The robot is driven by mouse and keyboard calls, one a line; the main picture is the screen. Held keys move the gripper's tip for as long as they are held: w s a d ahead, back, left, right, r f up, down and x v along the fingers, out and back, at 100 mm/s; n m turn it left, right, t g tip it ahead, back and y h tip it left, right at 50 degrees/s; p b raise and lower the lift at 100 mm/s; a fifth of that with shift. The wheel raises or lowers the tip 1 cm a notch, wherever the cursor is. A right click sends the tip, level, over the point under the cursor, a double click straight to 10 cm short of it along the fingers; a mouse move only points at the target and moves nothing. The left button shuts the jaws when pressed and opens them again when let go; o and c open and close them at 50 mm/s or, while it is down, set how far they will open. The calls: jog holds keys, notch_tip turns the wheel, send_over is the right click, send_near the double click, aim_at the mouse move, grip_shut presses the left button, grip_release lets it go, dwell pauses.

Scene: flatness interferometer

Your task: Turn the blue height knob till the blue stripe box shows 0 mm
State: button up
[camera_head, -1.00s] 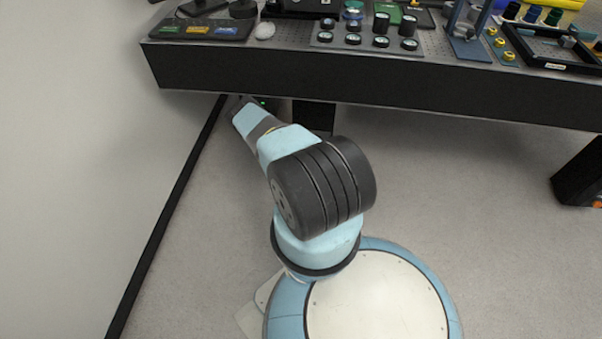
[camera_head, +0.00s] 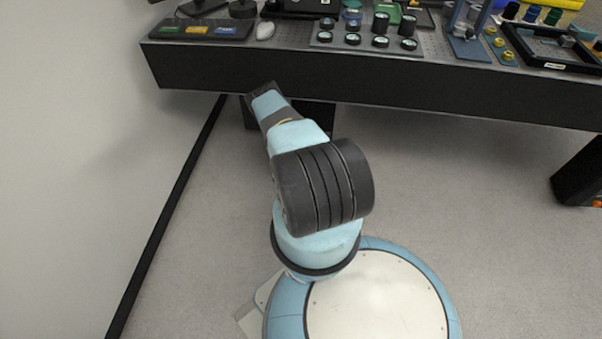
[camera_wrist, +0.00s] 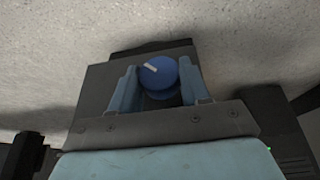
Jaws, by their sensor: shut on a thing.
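The blue height knob (camera_wrist: 160,80) shows in the wrist view as a round blue cap with a white pointer mark. My gripper (camera_wrist: 158,66) has its two light blue fingers on either side of the knob and is shut on it. In the head view my arm reaches toward the table's front edge; the gripper and the knob are hidden there. A dark panel (camera_head: 180,36) with colour-marked displays lies at the table's left end. Its blue-marked display (camera_head: 225,30) is too small to read.
The table's black front edge (camera_head: 420,95) runs across above my arm. A white mouse (camera_head: 265,30) lies beside the panel. Several round black-sided parts (camera_head: 380,42) stand farther right. A black tray (camera_head: 553,62) is at the right. The floor in front is clear.

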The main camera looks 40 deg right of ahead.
jog(key=shift+s+f+m+t+y, duration=0.2)
jog(key=shift+s+m+t+y, duration=0.15)
jog(key=shift+t+y, duration=0.25)
jog(key=shift+a, duration=0.1)
dwell(0.4)
jog(key=o, duration=1.1)
jog(key=shift+w+r+t, duration=0.15)
jog(key=shift+w+t, duration=0.05)
jog(key=shift+t, duration=0.1)
jog(key=shift+c, duration=0.2)
jog(key=shift+r, duration=0.1)
jog(key=v, duration=1.3)
jog(key=shift+s+d+r, duration=0.2)
